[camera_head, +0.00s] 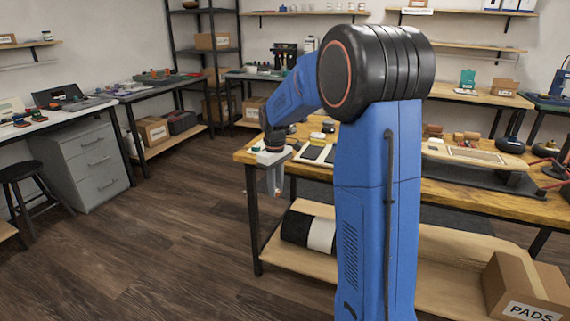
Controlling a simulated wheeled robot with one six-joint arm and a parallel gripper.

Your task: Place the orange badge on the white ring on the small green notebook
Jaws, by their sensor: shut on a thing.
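My gripper (273,184) hangs down at the left end of the wooden workbench (247,157), in front of the bench's end. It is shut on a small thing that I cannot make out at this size. I cannot pick out the orange badge, the white ring or the small green notebook for certain. My own blue arm hides the middle of the bench. Some small flat dark and pale items (316,153) lie on the bench just right of my gripper.
A dark raised stand with a wooden board (470,155) is on the bench, right of my arm. A lower shelf holds a black and white roll (308,232) and a PADS box (525,290). A black stool (35,178) stands far left. The floor left of the bench is open.

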